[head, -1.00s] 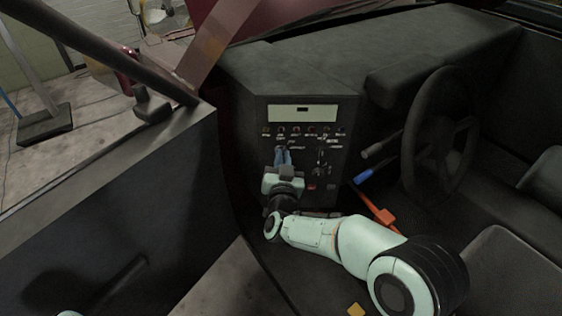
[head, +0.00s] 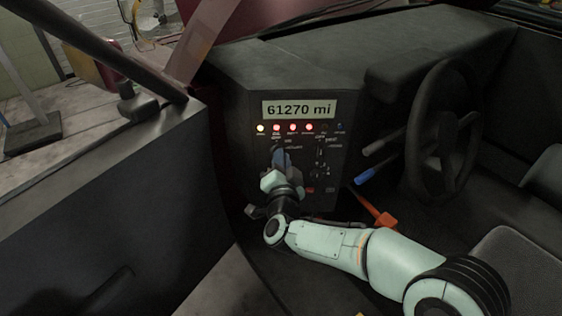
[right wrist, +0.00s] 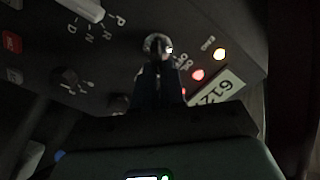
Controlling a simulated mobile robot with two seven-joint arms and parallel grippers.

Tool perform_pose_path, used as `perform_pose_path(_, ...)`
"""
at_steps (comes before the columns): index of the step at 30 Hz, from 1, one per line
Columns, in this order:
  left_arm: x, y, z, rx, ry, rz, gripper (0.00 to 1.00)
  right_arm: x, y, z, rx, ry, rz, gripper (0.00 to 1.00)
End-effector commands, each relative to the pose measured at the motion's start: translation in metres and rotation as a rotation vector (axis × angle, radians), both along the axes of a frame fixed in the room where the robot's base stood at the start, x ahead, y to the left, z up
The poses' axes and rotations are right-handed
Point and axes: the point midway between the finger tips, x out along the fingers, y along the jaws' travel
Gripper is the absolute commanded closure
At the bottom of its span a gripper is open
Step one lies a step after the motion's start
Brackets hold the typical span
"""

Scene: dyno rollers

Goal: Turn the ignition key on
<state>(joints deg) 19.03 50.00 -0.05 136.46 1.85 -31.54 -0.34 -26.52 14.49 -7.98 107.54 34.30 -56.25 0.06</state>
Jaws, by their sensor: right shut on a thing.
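The dashboard panel (head: 330,160) faces me beside the steering wheel. My right gripper (head: 280,157) is at the panel's left part, below the row of lights, and is shut on the ignition key. In the right wrist view its dark fingers (right wrist: 158,72) close at the round metal ignition (right wrist: 157,44); they hide most of the key. The gripper is turned at an angle to the panel. The display (head: 299,109) is lit and reads "61270 mi". Several warning lights (head: 292,127) glow, one yellowish and the others red. My left gripper is not in view.
A steering wheel (head: 440,130), a blue-ended stalk (head: 365,176) and an orange lever (head: 375,208) are to the right. A P-R-N-D selector (right wrist: 82,9) and a dark knob (right wrist: 70,78) are near the fingers. A door (head: 120,200) stands at left.

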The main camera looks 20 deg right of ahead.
Motion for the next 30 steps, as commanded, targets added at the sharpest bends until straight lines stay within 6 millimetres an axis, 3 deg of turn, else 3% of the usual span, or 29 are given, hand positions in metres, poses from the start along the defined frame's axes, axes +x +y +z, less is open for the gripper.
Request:
perform_pose_path(10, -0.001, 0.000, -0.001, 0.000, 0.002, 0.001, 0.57, 0.000, 0.001, -0.001, 0.003, 0.004, 0.001, 1.00)
perform_pose_path(13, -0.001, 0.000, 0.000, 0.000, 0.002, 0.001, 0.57, 0.000, 0.000, -0.001, 0.003, 0.003, 0.001, 0.64)
perform_pose_path(23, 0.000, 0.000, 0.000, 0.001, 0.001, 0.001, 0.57, -0.002, 0.001, 0.000, 0.002, 0.002, 0.001, 0.64)
perform_pose_path(30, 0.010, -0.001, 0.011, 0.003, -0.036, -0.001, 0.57, -0.034, 0.010, 0.001, 0.004, 0.002, 0.004, 0.64)
